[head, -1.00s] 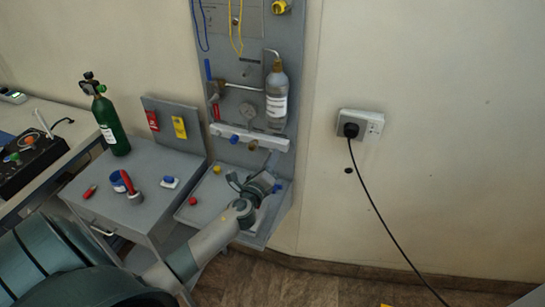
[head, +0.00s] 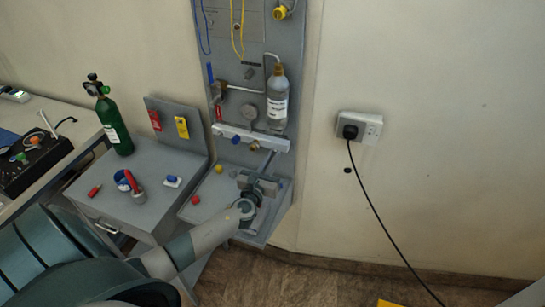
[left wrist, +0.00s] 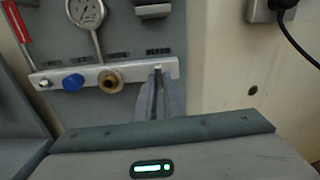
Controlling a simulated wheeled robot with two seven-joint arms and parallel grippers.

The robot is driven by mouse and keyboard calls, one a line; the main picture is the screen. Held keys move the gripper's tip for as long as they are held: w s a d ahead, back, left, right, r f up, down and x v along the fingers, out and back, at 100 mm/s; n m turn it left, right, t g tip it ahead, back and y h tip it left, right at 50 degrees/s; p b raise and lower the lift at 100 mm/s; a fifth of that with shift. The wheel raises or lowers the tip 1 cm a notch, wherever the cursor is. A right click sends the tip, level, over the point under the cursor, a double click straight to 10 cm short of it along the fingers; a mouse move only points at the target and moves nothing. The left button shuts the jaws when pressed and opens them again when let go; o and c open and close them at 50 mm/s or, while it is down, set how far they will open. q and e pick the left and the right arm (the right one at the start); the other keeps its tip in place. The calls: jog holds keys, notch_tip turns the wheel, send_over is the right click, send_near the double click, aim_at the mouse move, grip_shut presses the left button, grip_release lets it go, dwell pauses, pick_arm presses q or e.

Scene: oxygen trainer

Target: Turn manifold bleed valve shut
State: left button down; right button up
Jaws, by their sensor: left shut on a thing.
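The manifold (head: 240,137) is a pale bar across the grey wall panel, and it also shows in the left wrist view (left wrist: 50,75). It carries a blue knob (left wrist: 73,83) and a brass fitting (left wrist: 111,80). The bleed valve (left wrist: 158,69) is at its right end under a label; only a small pale tip shows between my fingers. My left gripper (head: 268,160) reaches up to this end from below. In the left wrist view its fingers (left wrist: 158,88) are shut on the bleed valve, which they mostly hide. My right gripper is not in view.
A clear bottle (head: 277,98) hangs just above the manifold's right end, with a gauge (left wrist: 87,12) beside it. A grey shelf (head: 215,190) with red and yellow knobs lies below. A green cylinder (head: 114,125) stands on the side table.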

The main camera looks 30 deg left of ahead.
pick_arm(q)
jog(key=shift+f+m, duration=0.15)
jog(key=shift+m, duration=0.35)
jog(key=c, duration=1.9)
grip_release()
jog(key=shift+o, duration=0.2)
jog(key=b+v, duration=0.4)
jog(key=v, duration=1.3)
jog(key=shift+s, duration=0.25)
jog(key=shift+a, duration=0.1)
